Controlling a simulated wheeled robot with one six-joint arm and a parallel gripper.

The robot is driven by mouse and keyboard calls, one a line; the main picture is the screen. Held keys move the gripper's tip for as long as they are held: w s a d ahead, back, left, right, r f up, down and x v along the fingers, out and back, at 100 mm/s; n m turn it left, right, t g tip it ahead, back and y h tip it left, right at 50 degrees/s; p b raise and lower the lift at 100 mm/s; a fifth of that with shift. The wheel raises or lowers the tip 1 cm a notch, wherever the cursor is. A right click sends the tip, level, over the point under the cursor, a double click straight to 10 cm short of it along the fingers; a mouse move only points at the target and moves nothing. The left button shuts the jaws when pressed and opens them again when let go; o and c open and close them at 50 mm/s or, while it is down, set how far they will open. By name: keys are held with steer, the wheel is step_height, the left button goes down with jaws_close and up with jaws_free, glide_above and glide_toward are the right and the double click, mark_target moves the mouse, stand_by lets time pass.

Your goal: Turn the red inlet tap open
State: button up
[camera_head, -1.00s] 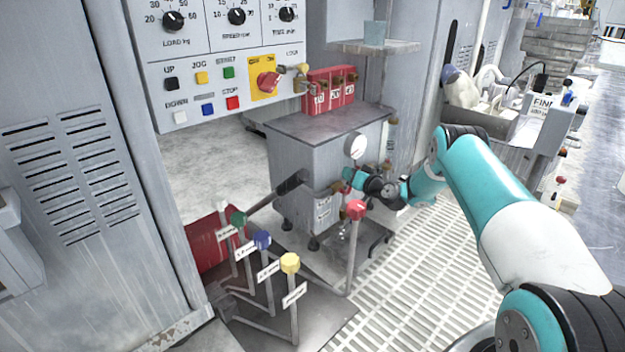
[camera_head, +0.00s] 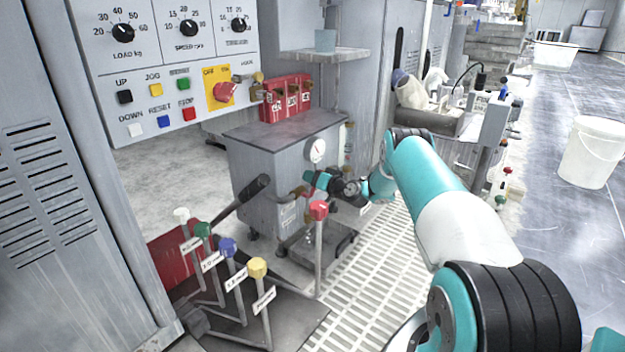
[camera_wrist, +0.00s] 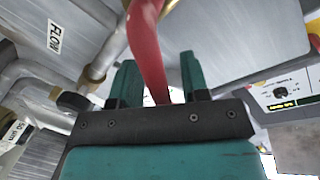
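A red lever handle (camera_wrist: 148,50), which looks like the inlet tap, runs down between the two teal fingers of my gripper (camera_wrist: 158,80) in the wrist view. Its upper end is by a brass fitting (camera_wrist: 98,72). A gap shows between the handle and the right finger; I cannot tell whether the left finger touches it. The red handle is not clearly visible there.
A red-knobbed post (camera_head: 318,211) stands close in front of my gripper. Levers with yellow (camera_head: 257,267), blue (camera_head: 227,247), green and white knobs stand at lower left. A white bucket (camera_head: 592,152) is at right.

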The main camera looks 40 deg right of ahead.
steer(key=s+d+r+p, duration=0.1)
steer(key=s+p, duration=0.6)
steer(key=s, duration=1)
steer(key=shift+r+p, duration=0.4)
steer(key=shift+r, duration=0.15)
steer(key=shift+s+d, duration=0.1)
